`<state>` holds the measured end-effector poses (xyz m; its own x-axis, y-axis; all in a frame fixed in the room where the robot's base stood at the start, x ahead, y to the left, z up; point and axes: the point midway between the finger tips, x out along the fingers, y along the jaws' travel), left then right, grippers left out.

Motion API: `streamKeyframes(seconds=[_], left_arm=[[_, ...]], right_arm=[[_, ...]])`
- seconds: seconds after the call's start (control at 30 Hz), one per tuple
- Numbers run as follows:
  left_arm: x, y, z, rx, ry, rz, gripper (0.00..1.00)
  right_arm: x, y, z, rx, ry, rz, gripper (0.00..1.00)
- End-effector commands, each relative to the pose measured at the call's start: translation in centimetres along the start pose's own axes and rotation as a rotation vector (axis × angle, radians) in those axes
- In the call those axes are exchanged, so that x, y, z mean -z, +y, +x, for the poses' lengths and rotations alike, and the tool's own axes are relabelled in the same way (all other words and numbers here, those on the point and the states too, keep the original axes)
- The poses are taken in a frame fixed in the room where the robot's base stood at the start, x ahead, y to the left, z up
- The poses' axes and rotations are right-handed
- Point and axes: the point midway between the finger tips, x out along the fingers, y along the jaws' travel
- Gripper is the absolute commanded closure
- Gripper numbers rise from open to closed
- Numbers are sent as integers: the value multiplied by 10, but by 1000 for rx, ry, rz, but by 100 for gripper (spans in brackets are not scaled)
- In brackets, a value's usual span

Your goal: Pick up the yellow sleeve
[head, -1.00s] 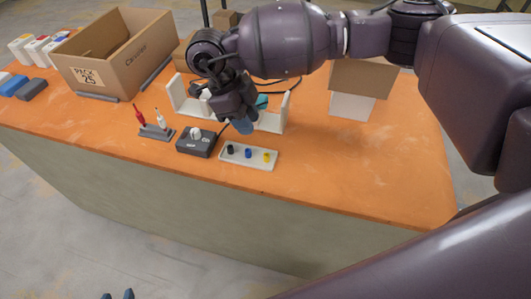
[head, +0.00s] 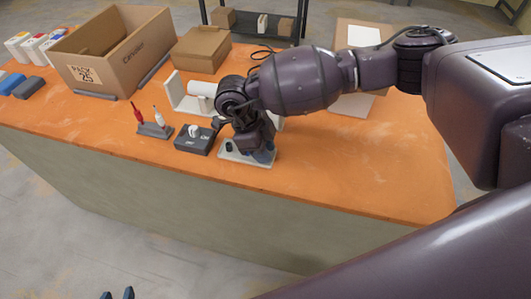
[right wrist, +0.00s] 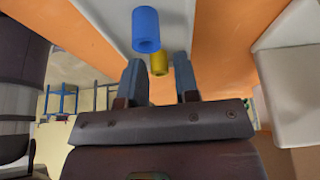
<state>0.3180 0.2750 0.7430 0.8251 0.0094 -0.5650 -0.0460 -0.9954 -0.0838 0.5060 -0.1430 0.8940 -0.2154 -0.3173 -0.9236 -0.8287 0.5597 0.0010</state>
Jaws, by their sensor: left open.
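The yellow sleeve (right wrist: 159,64) stands on the white tray in the right wrist view, between and just beyond my right gripper's fingertips. My right gripper (right wrist: 160,78) is open, with a finger on each side and a gap to the sleeve. The blue sleeve (right wrist: 146,30) stands beside the yellow one, near the left finger. In the head view my right gripper (head: 262,156) is over the right part of the tray (head: 232,157) and hides the yellow and blue sleeves. My left gripper (head: 117,294) is open and empty at the bottom edge, away from the table.
A black sleeve (head: 229,146) stands at the tray's left end. A dark socket box (head: 194,143) and a holder with red and white tools (head: 155,131) are to the left. Cardboard boxes (head: 120,55) stand behind. The table's front right is clear.

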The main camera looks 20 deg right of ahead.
Motion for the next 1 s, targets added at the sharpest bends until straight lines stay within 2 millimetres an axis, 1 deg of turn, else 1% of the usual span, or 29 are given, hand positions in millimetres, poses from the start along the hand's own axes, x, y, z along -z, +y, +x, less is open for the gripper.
streamKeyframes(seconds=[0.17,0.2,0.27,0.33,0.37,0.77,0.87,0.97,1.0], left_arm=[[1,0,0,0,2,0,57],[1,0,0,0,2,0,57],[1,0,0,0,2,0,57],[1,0,0,0,2,0,57],[1,0,0,0,2,0,57],[0,0,-1,1,0,0,57],[2,0,-2,1,1,-1,57],[4,-1,-3,1,4,-1,57],[5,-1,-3,2,5,-1,57]], right_arm=[[0,0,0,1,-1,0,71],[0,0,0,1,-1,1,74],[0,0,0,1,-1,1,83],[0,0,0,1,-1,1,94],[0,0,0,1,-1,1,96],[1,0,-2,1,-2,1,96],[3,-1,-9,2,-3,1,96],[9,-1,-23,4,-4,2,96],[12,-1,-31,4,-4,1,96]])
